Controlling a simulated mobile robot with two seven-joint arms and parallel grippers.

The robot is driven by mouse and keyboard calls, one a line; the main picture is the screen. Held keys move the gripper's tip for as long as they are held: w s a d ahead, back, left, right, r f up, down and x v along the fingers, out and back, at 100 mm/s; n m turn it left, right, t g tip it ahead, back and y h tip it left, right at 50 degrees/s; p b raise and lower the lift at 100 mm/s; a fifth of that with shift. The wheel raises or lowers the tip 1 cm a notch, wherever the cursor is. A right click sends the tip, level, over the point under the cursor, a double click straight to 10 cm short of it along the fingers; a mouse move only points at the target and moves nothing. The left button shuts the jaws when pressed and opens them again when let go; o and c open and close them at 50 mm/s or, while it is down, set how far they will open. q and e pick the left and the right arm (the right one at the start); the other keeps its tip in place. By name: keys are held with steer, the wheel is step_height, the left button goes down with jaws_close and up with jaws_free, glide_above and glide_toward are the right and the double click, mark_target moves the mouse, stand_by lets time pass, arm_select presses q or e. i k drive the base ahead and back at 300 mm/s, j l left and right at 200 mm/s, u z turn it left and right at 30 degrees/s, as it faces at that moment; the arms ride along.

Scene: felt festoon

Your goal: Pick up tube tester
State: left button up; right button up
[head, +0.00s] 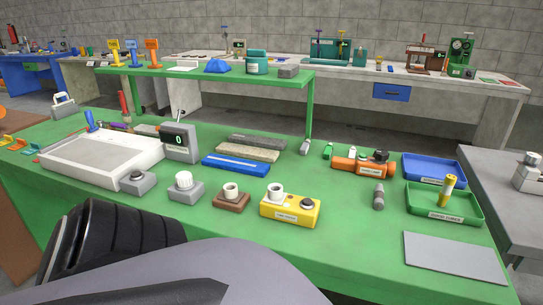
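The likely tube tester is a yellow box (289,209) near the front middle of the green bench (350,250). It has a white cup-like socket on its left, a dark round knob on its right and a front label too small to read for sure. An orange device (361,168) with a label and a dark knob lies farther back to the right. My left arm crosses the lower left, but its gripper does not show. My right gripper is out of view. Nothing touches the yellow box.
A brown socket block (231,199) stands just left of the yellow box. A grey cylinder (378,197), a green tray (455,222) holding a yellow tube (447,190), a blue tray (434,170) and a grey plate (453,258) lie right. Bench in front is clear.

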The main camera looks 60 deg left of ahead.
mark_target(276, 205)
steer(key=u, duration=1.85)
steer(key=j+z, duration=0.25)
